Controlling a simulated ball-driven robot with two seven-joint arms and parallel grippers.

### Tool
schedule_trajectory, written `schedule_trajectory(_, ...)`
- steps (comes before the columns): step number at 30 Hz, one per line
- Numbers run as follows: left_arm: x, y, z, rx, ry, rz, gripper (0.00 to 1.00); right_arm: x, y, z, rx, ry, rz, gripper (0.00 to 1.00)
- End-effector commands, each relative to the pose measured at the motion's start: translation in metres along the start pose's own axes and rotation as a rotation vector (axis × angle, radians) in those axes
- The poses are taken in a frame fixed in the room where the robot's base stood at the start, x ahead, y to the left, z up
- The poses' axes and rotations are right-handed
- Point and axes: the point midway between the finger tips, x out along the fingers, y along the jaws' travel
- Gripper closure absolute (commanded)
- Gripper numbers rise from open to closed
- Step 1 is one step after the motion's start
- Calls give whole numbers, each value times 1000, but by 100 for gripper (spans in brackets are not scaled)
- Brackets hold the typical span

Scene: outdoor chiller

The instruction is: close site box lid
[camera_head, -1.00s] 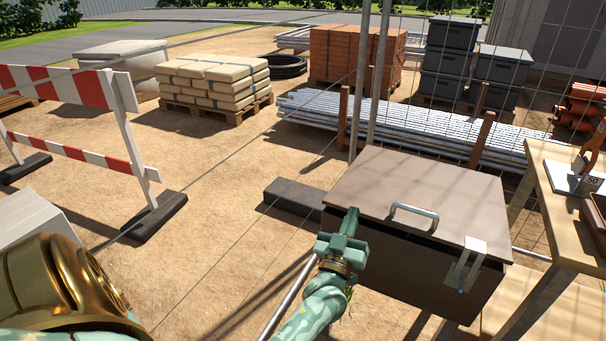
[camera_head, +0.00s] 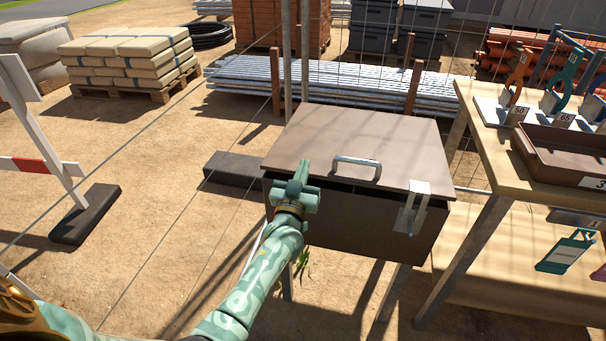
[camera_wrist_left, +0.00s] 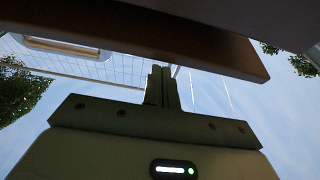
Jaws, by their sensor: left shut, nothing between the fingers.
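The site box (camera_head: 345,222) is a dark brown box on legs. Its brown lid (camera_head: 318,133) lies almost flat over it, with a dark gap under the front edge, so it is slightly ajar. A metal handle (camera_head: 358,168) is on top, and a metal hasp (camera_head: 416,205) hangs at the front right. My left gripper (camera_head: 303,168) is shut and empty, overlapping the lid's front left part; contact cannot be told. In the left wrist view its fingers (camera_wrist_left: 161,76) point up near a dark brown slab edge (camera_wrist_left: 185,48), probably the lid. My right gripper is not in view.
A wooden table (camera_head: 478,130) with a brown tray (camera_head: 560,152) and hung tools stands close on the right. Wire mesh fencing and metal pipes (camera_head: 350,88) are behind the box. A dark block (camera_head: 232,168) lies left of it.

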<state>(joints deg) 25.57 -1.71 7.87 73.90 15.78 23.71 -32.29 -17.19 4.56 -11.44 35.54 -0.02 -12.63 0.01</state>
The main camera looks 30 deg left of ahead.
Motion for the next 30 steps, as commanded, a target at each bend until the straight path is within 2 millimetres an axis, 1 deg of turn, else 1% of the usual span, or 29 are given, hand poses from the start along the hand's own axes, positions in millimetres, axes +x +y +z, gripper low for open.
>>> schedule_trajectory(1, -2, 0, 8, 1, -2, 0, 100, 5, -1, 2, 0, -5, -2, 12)
schedule_trajectory(3, -4, 0, 11, 0, 0, 0, 100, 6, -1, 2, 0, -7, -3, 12)
schedule_trajectory(16, -5, 0, 13, -1, 3, -1, 100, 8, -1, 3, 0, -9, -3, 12)
schedule_trajectory(17, -6, 0, 16, 0, 5, -1, 100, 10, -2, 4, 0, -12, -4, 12)
schedule_trajectory(20, -10, 0, 34, 2, 24, -1, 100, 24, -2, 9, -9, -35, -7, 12)
schedule_trajectory(22, -14, 0, 47, 2, 44, -1, 100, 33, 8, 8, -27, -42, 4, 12)
schedule_trajectory(24, -17, 0, 55, 2, 64, 0, 100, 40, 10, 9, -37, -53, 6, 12)
schedule_trajectory(27, -19, 0, 59, 2, 84, 0, 100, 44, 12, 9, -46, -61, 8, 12)
schedule_trajectory(30, -20, 0, 59, 1, 89, 1, 100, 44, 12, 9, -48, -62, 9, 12)
